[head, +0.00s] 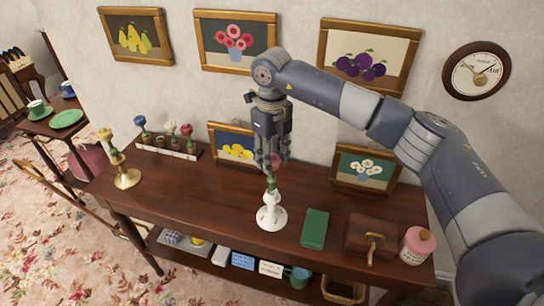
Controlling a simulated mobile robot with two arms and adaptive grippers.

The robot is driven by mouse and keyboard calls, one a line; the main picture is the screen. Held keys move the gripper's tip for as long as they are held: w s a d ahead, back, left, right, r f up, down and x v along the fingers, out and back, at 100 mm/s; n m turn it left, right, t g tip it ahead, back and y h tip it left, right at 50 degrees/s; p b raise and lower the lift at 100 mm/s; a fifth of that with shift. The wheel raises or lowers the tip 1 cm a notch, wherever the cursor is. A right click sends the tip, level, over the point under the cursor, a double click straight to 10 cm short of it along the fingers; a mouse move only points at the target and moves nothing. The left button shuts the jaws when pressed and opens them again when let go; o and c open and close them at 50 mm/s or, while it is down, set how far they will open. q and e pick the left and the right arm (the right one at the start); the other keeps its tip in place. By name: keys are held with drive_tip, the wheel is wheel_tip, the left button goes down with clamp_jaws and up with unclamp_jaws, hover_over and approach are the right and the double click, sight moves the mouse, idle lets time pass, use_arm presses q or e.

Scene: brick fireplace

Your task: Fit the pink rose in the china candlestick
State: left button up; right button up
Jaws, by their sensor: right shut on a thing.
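The white china candlestick (271,214) stands upright at the middle of the dark wooden table. My right gripper (272,164) comes down from above, directly over the candlestick, and is shut on the pink rose (278,160). The rose's pink head shows only partly between the fingers. Its green lower part (271,183) points down at the candlestick's top. I cannot tell whether its lower end is inside the candlestick or just above it. My left gripper is out of view.
A brass candlestick (127,178) with a yellow flower and a white rack (166,147) of several flowers stand left on the table (200,203). Framed pictures (364,169) lean behind.

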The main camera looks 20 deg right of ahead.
idle(0.6)
drive_tip(key=shift+f+b, duration=1.4)
drive_tip(key=shift+f, duration=0.4)
drive_tip(key=o, duration=1)
drive_tip(key=shift+c, duration=0.2)
drive_tip(key=shift+r, duration=0.1)
wheel_tip(320, 180, up, 12)
drive_tip(key=shift+f, duration=0.1)
